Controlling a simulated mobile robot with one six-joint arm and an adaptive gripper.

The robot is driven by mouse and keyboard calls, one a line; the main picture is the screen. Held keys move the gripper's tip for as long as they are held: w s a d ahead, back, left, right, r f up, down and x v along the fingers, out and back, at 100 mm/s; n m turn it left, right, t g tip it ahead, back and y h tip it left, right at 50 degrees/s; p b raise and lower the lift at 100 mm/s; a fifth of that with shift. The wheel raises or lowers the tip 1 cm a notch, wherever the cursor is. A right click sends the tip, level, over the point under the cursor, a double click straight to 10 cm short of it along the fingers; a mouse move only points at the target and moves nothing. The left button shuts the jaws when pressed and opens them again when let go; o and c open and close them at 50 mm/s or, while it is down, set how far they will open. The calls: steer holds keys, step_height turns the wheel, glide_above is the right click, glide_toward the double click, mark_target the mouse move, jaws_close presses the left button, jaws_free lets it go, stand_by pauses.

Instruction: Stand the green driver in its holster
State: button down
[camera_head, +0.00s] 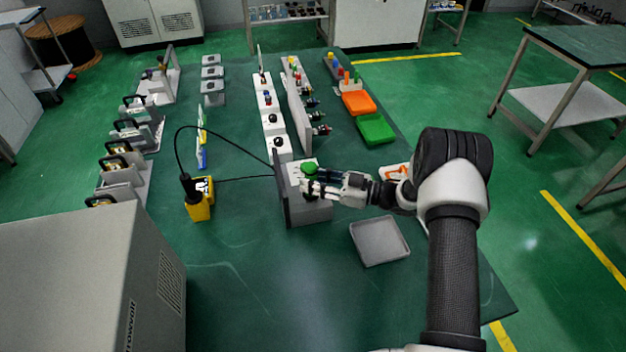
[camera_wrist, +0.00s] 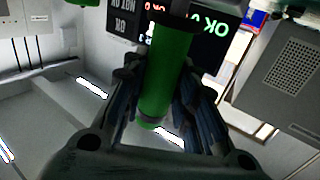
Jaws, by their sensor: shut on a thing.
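My gripper (camera_head: 310,186) is at the centre of the head view, reaching in from the right over a grey box with a pale top (camera_head: 308,212). It is shut on the green driver, whose green end (camera_head: 309,168) shows above the fingers. In the wrist view the driver's green handle (camera_wrist: 163,88) lies between both fingers, with a dark collar at its upper end. The fingers and box hide the driver's lower part. I cannot tell which fixture is the holster, or whether the driver touches the box.
A yellow stand (camera_head: 200,205) with a black cabled tool is left of the box. A grey empty tray (camera_head: 379,241) lies right of it. Green (camera_head: 376,129) and orange (camera_head: 358,103) bins are behind. A large grey cabinet (camera_head: 80,285) fills the lower left. Bare table lies in front.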

steer(key=shift+f, duration=0.2)
stand_by(0.4)
steer(key=shift+f+b, duration=0.3)
steer(key=shift+b, duration=0.2)
steer(key=shift+f, duration=0.15)
stand_by(0.3)
steer(key=c, duration=1.2)
jaws_free()
steer(key=shift+f, duration=0.1)
steer(key=shift+d, duration=0.1)
steer(key=v, duration=1.2)
steer(key=shift+s, duration=0.1)
